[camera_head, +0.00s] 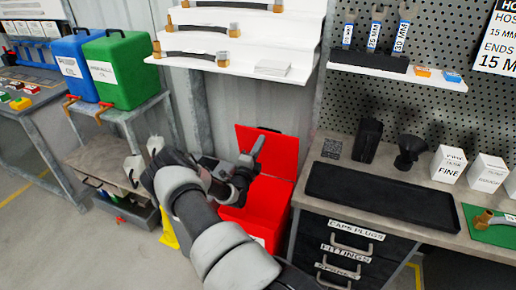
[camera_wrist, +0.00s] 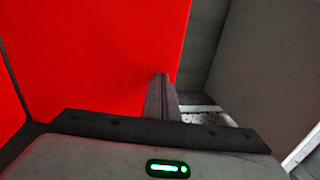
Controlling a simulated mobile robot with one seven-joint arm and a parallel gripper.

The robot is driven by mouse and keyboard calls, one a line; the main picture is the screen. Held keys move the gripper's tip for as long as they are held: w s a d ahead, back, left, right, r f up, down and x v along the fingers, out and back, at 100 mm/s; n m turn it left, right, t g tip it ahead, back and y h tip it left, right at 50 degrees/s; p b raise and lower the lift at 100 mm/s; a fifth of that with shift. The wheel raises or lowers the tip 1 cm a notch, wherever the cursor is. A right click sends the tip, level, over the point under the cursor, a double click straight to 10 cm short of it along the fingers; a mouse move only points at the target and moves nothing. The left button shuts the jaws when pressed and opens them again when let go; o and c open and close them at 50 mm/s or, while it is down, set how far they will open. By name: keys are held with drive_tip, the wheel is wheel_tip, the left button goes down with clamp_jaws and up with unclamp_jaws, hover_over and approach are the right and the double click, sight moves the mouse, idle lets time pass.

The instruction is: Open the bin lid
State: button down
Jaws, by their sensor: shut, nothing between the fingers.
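In the wrist view, a broad red surface (camera_wrist: 100,60), apparently the lid, fills the left and middle behind the shut fingers (camera_wrist: 160,80). I cannot tell whether the fingertips touch it. My arm hides the bin's left part and much of its opening.
The workbench with drawers (camera_head: 350,240) stands close on the right, a black tray (camera_head: 390,195) on top. Green (camera_head: 122,70) and blue (camera_head: 75,65) containers stand on a bench at left. A white hose shelf (camera_head: 250,55) hangs above the bin. A yellow object (camera_head: 168,230) is beside the bin.

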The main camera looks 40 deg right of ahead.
sight(265, 131)
drive_tip(key=shift+g+y, duration=0.3)
drive_tip(key=shift+y, duration=0.3)
drive_tip(key=x, duration=0.6)
drive_tip(key=shift+w+d+r+b, duration=0.1)
drive_tip(key=shift+r+b, duration=0.2)
drive_tip(key=shift+b, duration=0.05)
drive_tip(key=shift+w+d+r, duration=0.15)
drive_tip(key=shift+d+r, duration=0.15)
drive_tip(key=shift+d, duration=0.05)
drive_tip(key=shift+a, duration=0.1)
drive_tip(key=shift+a, duration=0.3)
drive_tip(key=r+p+v, duration=0.1)
drive_tip(key=p+v, duration=0.1)
drive_tip(key=v, duration=1.1)
drive_tip(key=shift+s+r, duration=0.3)
drive_tip(key=shift+r, duration=0.1)
